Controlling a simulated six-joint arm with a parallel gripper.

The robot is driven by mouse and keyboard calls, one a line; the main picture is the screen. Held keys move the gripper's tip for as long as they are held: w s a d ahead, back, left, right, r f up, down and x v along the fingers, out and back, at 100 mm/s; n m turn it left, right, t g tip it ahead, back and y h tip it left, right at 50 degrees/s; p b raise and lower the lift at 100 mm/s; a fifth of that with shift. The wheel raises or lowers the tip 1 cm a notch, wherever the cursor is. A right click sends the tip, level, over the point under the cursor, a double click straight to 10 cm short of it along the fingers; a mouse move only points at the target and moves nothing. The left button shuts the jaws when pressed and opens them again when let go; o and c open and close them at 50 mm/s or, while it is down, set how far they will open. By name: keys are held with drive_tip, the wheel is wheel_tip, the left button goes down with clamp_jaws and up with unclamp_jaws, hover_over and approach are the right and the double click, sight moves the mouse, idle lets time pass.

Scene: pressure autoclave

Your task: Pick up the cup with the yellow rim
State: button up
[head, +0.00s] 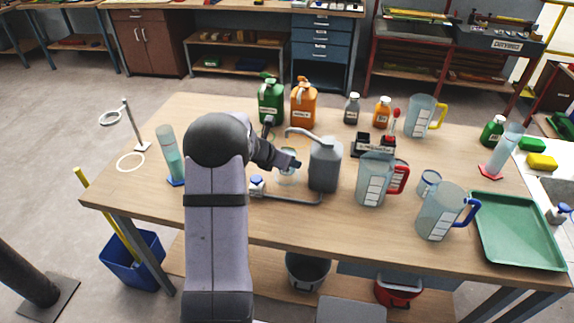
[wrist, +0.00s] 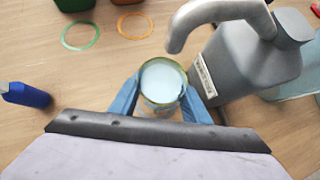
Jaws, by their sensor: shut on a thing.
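The cup with the yellow rim (wrist: 163,84) is a clear, round cup seen from above in the wrist view, with a thin yellow-green rim. My gripper (wrist: 160,98) has one blue finger on each side of it and is shut on it. In the head view the cup (head: 287,177) shows as a small clear shape under my gripper (head: 289,164), partly hidden by it. The cup is upright or nearly so. I cannot tell whether its base touches the table.
A grey jerrycan (head: 325,168) with a curved spout stands close on the right of the cup. Measuring jugs (head: 375,182), a blue-rimmed cup (head: 429,182) and a green tray (head: 520,232) are further right. Coloured jerrycans (head: 303,105) stand behind.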

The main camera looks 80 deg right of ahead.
drive_tip(key=a+b, duration=0.2)
drive_tip(key=a, duration=0.4)
drive_tip(key=a+b, duration=0.2)
drive_tip(key=a, duration=0.4)
drive_tip(key=a+b, duration=0.3)
drive_tip(key=a, duration=0.3)
drive_tip(key=shift+s+r, duration=0.25)
drive_tip(key=shift+s, duration=0.15)
